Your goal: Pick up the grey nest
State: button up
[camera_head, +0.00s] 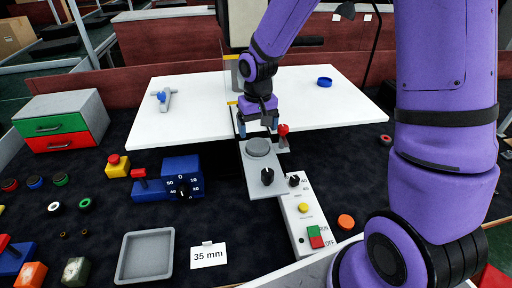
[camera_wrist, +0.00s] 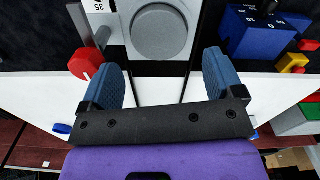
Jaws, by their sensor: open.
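A round grey disc-like piece (camera_head: 258,147), which looks like the grey nest, sits on a grey plate (camera_head: 266,182) that runs forward from the white table. In the wrist view the grey nest (camera_wrist: 159,32) shows as a circle with a raised rim, beyond my fingertips and roughly centred between them. My gripper (camera_head: 258,127) has its blue-tipped fingers spread and nothing between them. It hangs over the table's front edge, just behind the nest and apart from it. The wrist view shows my open gripper (camera_wrist: 163,72) too.
A red knob (camera_head: 283,130) on a grey post stands close right of my gripper. A blue dial block (camera_head: 183,178) is left, a white control box (camera_head: 305,215) front right, an empty grey tray (camera_head: 146,232) front left.

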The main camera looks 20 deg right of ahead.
aim_at(258, 144)
jog(key=shift+w+d+f, duration=0.1)
jog(key=shift+f, duration=1.5)
jog(key=shift+w+f, duration=0.1)
jog(key=shift+f, duration=1.45)
jog(key=shift+c, duration=0.2)
jog(key=c, duration=0.7)
